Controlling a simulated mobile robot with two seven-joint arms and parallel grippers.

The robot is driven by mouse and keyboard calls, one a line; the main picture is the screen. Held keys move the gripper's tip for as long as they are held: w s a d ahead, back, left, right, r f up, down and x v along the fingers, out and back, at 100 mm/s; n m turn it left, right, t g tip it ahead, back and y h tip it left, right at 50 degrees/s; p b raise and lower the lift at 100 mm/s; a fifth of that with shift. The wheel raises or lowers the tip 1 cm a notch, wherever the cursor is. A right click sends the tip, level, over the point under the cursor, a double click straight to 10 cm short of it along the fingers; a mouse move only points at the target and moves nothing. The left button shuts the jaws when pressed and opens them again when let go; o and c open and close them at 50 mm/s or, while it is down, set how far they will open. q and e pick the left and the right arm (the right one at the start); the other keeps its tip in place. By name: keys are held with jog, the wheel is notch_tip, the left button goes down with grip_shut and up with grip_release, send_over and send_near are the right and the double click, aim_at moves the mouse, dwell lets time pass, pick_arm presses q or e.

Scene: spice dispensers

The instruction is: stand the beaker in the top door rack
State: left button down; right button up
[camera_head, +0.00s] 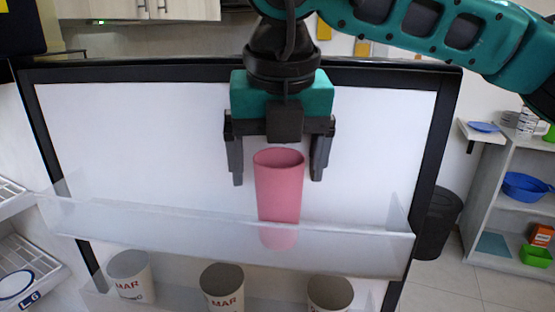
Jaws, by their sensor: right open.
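The pink beaker (279,190) stands upright in the top door rack (350,246), its lower part seen through the clear front wall. My right gripper (279,178) points down above it, with one finger on each side of the beaker's upper part. The fingers are open, and a gap shows between each finger and the beaker. The beaker's base is seen only faintly through the rack wall. My left gripper is not in view.
Several printed cups, one of them here (222,287), stand in the lower door rack. The top rack is clear on both sides of the beaker. A dark bin (437,225) and a shelf unit (484,215) stand at the right.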

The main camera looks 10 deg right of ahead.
jog(key=shift+f, duration=0.1)
jog(key=shift+r+p, duration=0.2)
jog(key=shift+p, duration=0.1)
jog(key=shift+r+p, duration=0.75)
jog(key=shift+p, duration=0.05)
notch_tip(320, 180, up, 11)
send_over(280, 211)
jog(key=shift+w, duration=0.25)
